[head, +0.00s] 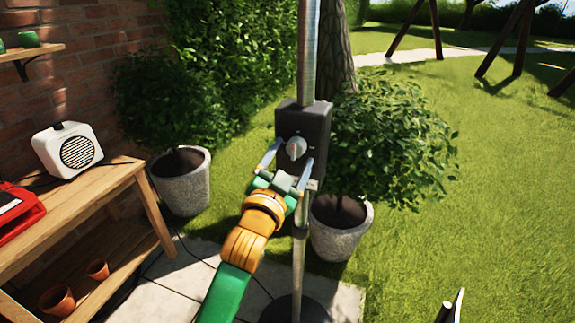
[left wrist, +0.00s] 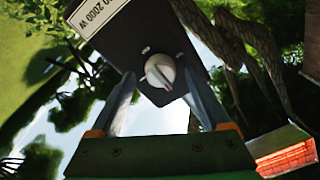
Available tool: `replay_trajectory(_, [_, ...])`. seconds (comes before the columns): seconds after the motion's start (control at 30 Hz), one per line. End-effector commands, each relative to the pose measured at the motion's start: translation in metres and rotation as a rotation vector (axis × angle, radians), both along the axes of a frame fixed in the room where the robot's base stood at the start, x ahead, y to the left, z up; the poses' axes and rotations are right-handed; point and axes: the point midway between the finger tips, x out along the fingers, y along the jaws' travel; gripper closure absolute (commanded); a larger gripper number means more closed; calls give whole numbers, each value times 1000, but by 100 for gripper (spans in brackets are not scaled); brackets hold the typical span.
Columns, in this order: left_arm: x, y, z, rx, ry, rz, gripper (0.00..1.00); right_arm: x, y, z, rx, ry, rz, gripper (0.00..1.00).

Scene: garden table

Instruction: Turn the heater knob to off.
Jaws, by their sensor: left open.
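The heater's dark control box (head: 303,128) is mounted on a metal pole, with a round light-grey knob (head: 296,148) on its front face. My left gripper (head: 287,162) is open in front of the box, one finger on each side of the knob. In the left wrist view, the knob (left wrist: 160,71) shows between the two fingertips, with a visible gap to each finger. A small reddish mark shows on the knob. A white label (left wrist: 97,14) reading 2000 W is on the box. Two slim tips, perhaps my right gripper (head: 451,308), show at the bottom right.
Potted bushes stand behind the pole, in grey pots (head: 340,235) and (head: 183,190). A wooden workbench (head: 60,240) at left holds a white speaker-like device (head: 68,149) and a red object (head: 15,210). The lawn (head: 490,190) at right is open.

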Motion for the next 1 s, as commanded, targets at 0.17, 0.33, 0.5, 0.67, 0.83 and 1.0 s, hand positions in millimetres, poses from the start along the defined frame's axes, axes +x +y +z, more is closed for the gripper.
replay_trajectory(0.17, [-29, 9, -7, -1, -1, -1, 20, 0, 0, -9, 0, 0, 0, 50])
replay_trajectory(0.33, [-50, 16, -8, -1, -1, -1, 20, 0, 0, -13, 0, 0, 0, 50])
replay_trajectory(0.5, [-56, 18, -8, 0, 2, 0, 20, 0, 0, -13, 0, 0, 0, 50])
replay_trajectory(0.67, [-56, 18, -7, 0, 1, 0, 20, 0, 0, -13, 0, 0, 0, 50])
replay_trajectory(0.83, [-47, 19, -39, 6, 74, 5, 20, 0, 0, -13, 0, 0, 0, 50])
replay_trajectory(1.0, [-36, 31, -172, 15, 361, 35, 20, 0, 0, -13, 0, 0, 0, 50])
